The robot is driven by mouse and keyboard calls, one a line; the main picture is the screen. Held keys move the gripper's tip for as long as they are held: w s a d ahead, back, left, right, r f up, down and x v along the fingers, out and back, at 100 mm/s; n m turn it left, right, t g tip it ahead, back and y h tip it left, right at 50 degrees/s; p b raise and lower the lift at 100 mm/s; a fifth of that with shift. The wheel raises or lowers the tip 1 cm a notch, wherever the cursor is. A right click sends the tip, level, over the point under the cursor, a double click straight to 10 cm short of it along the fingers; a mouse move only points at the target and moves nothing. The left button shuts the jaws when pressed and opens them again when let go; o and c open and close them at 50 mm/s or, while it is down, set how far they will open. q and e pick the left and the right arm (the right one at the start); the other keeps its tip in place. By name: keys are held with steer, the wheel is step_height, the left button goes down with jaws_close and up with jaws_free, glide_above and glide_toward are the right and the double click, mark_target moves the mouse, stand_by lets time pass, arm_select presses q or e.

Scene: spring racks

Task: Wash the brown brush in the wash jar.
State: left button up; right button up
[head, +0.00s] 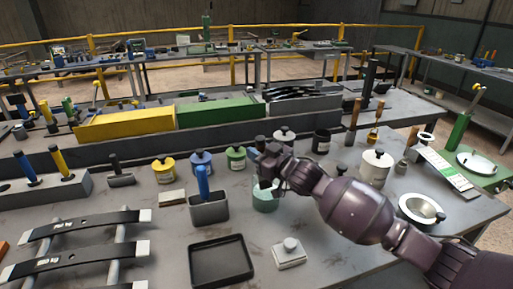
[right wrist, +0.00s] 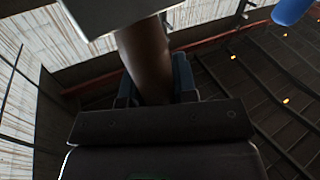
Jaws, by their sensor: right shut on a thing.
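My right gripper (head: 268,158) is shut on a brown handle (right wrist: 143,58), which I take to be the brown brush. The handle stands between the two fingers in the right wrist view, with a pale block-like part at its upper end. In the head view the gripper hides most of the brush. The gripper is directly above an open teal jar (head: 265,198), probably the wash jar. I cannot tell whether the brush's lower end is inside it. My left gripper is not in view.
A grey holder (head: 209,211) with a blue handle stands just left of the teal jar. A black tray (head: 221,262) and a white block with a knob (head: 289,254) lie in front. Lidded yellow, blue and green pots stand behind. A white canister (head: 375,168) and metal bowl (head: 421,208) are right.

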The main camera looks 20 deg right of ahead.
steer(key=shift+w+d+f+b, duration=0.15)
steer(key=shift+f+b, duration=0.25)
steer(key=shift+f, duration=0.6)
steer(key=shift+d+f+b, duration=0.1)
steer(key=shift+f+b, duration=0.25)
steer(key=shift+f, duration=1.1)
steer(key=shift+d+f+b, duration=0.1)
steer(key=shift+f+b, duration=0.25)
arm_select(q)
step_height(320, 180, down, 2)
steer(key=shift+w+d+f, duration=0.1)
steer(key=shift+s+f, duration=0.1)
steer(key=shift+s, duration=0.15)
arm_select(e)
steer(key=shift+w, duration=0.1)
steer(key=shift+w, duration=0.1)
